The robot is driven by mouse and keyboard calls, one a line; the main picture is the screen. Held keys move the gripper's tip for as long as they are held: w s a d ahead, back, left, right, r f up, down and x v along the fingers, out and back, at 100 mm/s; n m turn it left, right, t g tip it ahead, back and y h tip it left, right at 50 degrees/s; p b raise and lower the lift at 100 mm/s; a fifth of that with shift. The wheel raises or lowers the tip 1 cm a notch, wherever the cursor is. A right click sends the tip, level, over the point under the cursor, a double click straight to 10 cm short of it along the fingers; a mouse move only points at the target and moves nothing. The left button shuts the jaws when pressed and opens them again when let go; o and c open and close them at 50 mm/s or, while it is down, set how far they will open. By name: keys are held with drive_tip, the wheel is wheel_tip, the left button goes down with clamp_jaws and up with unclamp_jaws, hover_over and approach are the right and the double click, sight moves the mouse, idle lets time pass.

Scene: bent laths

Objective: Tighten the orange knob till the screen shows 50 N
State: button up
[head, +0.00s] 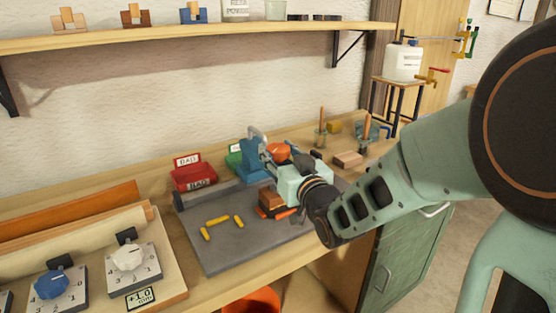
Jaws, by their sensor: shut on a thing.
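The orange knob (278,151) shows at the top of my gripper's fingers, in the middle of the head view. My gripper (279,158) is shut on it, with dark fingers partly covering it. Just left of the knob stands a blue upright device (251,160) with a grey metal part on top. My gripper and wrist hide part of this area. I see no readable screen or force value.
Dial boards (132,268) lie at front left. Wooden pegs stand behind my gripper. A shelf (180,36) runs above.

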drive_tip(key=shift+r+m+t+h+b, duration=0.1)
drive_tip(key=shift+m+t+h+b, duration=0.2)
drive_tip(key=shift+m+h+b, duration=0.25)
drive_tip(key=o, duration=1.2)
drive_tip(key=shift+w+d+r+n+y+p, duration=0.1)
drive_tip(key=shift+n+y+p, duration=0.3)
drive_tip(key=shift+p, duration=0.8)
drive_tip(key=shift+n+y+p, duration=0.25)
drive_tip(key=shift+p, duration=0.2)
